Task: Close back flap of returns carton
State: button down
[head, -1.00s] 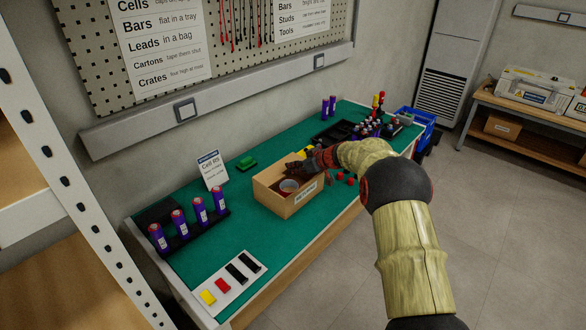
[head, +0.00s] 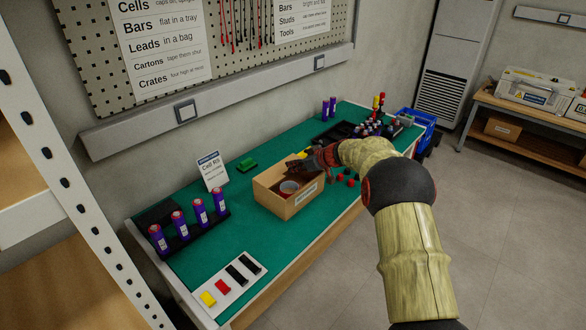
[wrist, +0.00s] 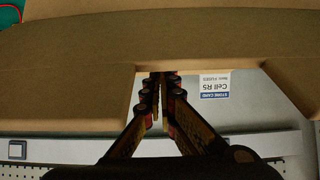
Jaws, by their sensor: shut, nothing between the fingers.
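The returns carton (head: 268,196) is a small tan box on the green bench, with a white label on its front. In the wrist view, broad cardboard (wrist: 70,65) fills the upper part. My gripper (wrist: 157,80) is shut and empty, its tips close to a cardboard edge; I cannot tell if they touch.
The cell card (head: 212,171) stands behind and left of the carton; it also shows in the wrist view (wrist: 214,84). Purple cells (head: 199,212) stand in a black rack at left. Small red caps (head: 350,177) lie at right.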

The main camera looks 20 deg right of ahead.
jog(key=v, duration=1.1)
jog(key=shift+s+d+r, duration=0.1)
jog(key=shift+s+r, duration=0.1)
jog(key=shift+s, duration=0.15)
jog(key=s+a+r+m+g+h+p, duration=0.1)
jog(key=s+a+r+p, duration=0.1)
jog(key=s+a+r, duration=0.6)
jog(key=s+a+r+m+g+p, duration=0.15)
jog(key=s+a+r, duration=0.35)
jog(key=s, duration=0.6)
jog(key=s+r+m+g+h+p, duration=0.1)
jog(key=s+m+h+p, duration=0.2)
jog(key=s, duration=2.5)
jog(key=shift+s+a+m+h+p, duration=0.2)
jog(key=shift+m+h+p, duration=0.15)
jog(key=shift+h, duration=0.45)
